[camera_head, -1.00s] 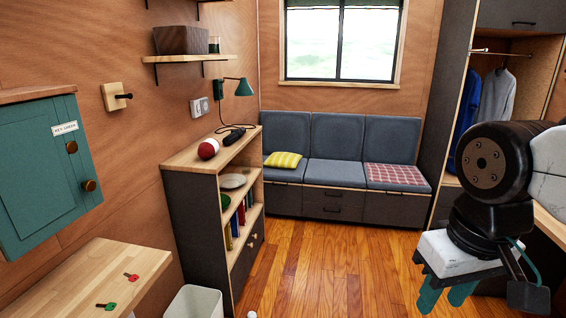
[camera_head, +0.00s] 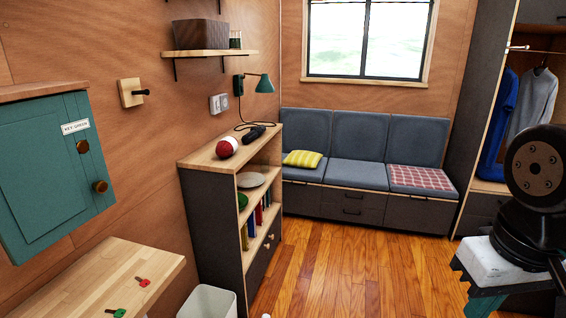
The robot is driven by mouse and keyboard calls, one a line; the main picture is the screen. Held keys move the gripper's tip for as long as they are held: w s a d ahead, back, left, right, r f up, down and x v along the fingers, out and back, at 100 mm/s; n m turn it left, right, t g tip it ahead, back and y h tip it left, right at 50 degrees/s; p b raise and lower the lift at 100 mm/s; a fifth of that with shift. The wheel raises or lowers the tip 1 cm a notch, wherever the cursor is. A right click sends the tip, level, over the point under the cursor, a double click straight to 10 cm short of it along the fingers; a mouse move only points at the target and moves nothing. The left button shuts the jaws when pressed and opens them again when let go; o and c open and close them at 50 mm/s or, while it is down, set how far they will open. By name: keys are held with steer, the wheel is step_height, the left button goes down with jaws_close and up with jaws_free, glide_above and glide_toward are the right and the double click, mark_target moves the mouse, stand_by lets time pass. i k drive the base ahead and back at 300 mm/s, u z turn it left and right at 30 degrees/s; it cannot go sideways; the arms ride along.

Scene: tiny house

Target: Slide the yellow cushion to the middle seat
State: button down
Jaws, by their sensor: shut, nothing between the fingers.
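The yellow striped cushion (camera_head: 302,159) lies on the left seat of the grey bench, leaning a little against its backrest. The middle seat (camera_head: 357,173) is bare. A red checked blanket (camera_head: 420,178) covers part of the right seat. My gripper (camera_head: 486,304) is at the lower right, far in front of the bench and apart from the cushion. Its teal fingers are partly cut off by the frame's bottom edge. It is shut and holds nothing.
A low bookshelf (camera_head: 205,210) stands on the left, near the bench's left end. A white bin (camera_head: 207,302) is at the bottom. An open wardrobe (camera_head: 485,150) stands right of the bench. The wooden floor (camera_head: 345,265) between is clear.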

mark_target(300, 158)
steer(key=z, duration=0.45)
steer(key=i, duration=3.65)
steer(key=u, duration=0.75)
steer(key=i, duration=1.15)
steer(key=u, duration=0.3)
